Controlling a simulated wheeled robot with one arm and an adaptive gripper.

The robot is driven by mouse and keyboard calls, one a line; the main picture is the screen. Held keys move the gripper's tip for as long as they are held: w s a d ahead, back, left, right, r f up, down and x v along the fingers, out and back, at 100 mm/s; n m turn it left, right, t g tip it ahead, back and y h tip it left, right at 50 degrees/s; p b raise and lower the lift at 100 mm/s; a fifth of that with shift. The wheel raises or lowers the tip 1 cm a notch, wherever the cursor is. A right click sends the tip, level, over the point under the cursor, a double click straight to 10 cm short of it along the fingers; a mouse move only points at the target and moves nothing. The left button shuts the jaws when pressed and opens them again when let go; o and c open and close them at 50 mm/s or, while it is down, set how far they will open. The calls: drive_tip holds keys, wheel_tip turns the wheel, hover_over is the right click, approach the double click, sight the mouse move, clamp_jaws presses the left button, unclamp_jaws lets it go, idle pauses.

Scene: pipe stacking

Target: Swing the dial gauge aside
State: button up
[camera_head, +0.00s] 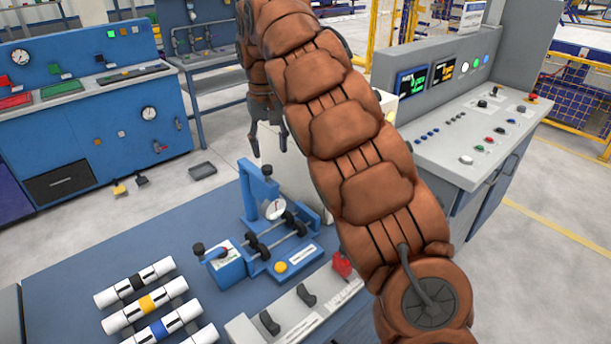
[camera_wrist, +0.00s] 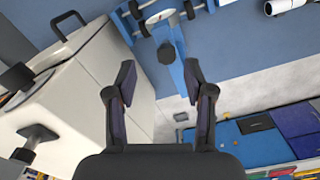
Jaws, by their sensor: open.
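The dial gauge (camera_head: 275,209) has a round white face and sits on the blue post of a blue fixture (camera_head: 250,195) on the blue table. A black knob (camera_head: 267,170) tops the post. My gripper (camera_head: 268,152) is open and empty, pointing down just above and behind the post in the head view. In the wrist view, my gripper (camera_wrist: 160,82) has its fingers spread, with the black knob (camera_wrist: 166,53) and blue post beyond and between the fingertips. No contact is visible.
A pale box (camera_wrist: 75,90) stands close on the left in the wrist view. Several banded white pipes (camera_head: 135,282) lie at the table's front left. A switch panel (camera_head: 300,312) is at the front. A control console (camera_head: 470,140) stands to the right. The table's left part is clear.

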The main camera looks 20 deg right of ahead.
drive_tip(key=s+d+m+b, duration=0.1)
drive_tip(key=s+d+m, duration=0.1)
drive_tip(key=s, duration=1.1)
drive_tip(key=shift+s+d+f, duration=0.3)
drive_tip(key=shift+d, duration=0.2)
